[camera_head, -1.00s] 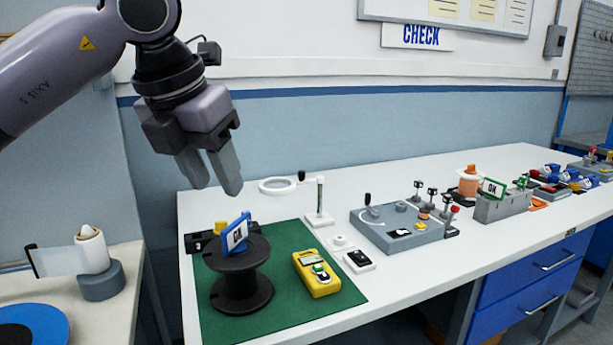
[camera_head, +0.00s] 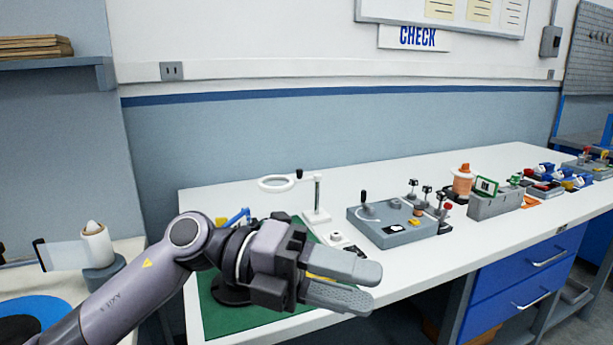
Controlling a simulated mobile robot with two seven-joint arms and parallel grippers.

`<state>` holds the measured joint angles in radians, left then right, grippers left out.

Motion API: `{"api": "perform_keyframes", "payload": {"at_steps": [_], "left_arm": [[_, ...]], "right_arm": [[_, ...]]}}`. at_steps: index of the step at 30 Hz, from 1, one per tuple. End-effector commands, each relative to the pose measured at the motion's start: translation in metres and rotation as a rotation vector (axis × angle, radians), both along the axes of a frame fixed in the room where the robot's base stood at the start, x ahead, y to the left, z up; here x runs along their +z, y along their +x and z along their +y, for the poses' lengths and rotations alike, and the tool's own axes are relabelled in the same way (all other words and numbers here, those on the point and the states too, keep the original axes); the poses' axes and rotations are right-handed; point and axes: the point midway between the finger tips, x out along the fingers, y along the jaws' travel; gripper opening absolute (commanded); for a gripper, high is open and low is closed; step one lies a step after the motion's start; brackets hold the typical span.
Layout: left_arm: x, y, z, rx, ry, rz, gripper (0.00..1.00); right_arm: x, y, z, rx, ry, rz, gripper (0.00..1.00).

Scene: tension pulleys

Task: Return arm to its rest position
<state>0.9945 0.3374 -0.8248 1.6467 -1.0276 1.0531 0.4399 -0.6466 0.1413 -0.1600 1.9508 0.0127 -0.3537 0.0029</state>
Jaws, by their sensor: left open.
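My left gripper (camera_head: 364,286) is low in the head view, in front of the white bench's near left part, with its fingers pointing right. Its two fingers are apart and nothing shows between them. My left arm comes in from the lower left corner. The gripper and arm hide most of the black spool (camera_head: 229,291), the yellow meter and the blue-framed tag (camera_head: 238,216) on the green mat (camera_head: 248,322). My right gripper is not in the view.
A ring magnifier (camera_head: 277,184) on a stand (camera_head: 317,200) and a grey fixture (camera_head: 392,228) stand on the white bench (camera_head: 350,176). An orange spool (camera_head: 462,182) and a grey block with an OK tag (camera_head: 487,187) are farther right. A side table with a white roll (camera_head: 97,245) is at left.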

Motion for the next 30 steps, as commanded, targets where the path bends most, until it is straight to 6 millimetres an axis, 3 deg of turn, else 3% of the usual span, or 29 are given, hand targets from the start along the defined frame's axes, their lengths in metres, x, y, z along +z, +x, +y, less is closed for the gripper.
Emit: {"api": "perform_keyframes", "payload": {"at_steps": [8,14,17,23,26,30], "left_arm": [[-0.008,0.019,0.016,0.197,-0.419,0.392,0.44],[-0.041,0.047,0.05,0.423,-0.638,0.681,0.44],[-0.071,0.059,0.073,0.561,-0.721,0.833,0.44],[-0.153,0.067,0.124,0.87,-0.826,1.141,0.44],[-0.203,0.058,0.15,1.033,-0.846,1.297,0.44],[-0.276,0.028,0.186,1.271,-0.832,1.514,0.44]], "right_arm": [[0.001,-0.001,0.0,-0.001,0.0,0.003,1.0],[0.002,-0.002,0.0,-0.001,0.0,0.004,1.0],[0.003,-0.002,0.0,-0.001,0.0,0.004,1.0],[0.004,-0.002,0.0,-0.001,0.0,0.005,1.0],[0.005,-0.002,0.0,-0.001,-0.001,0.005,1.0],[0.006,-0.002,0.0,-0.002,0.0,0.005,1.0]]}}
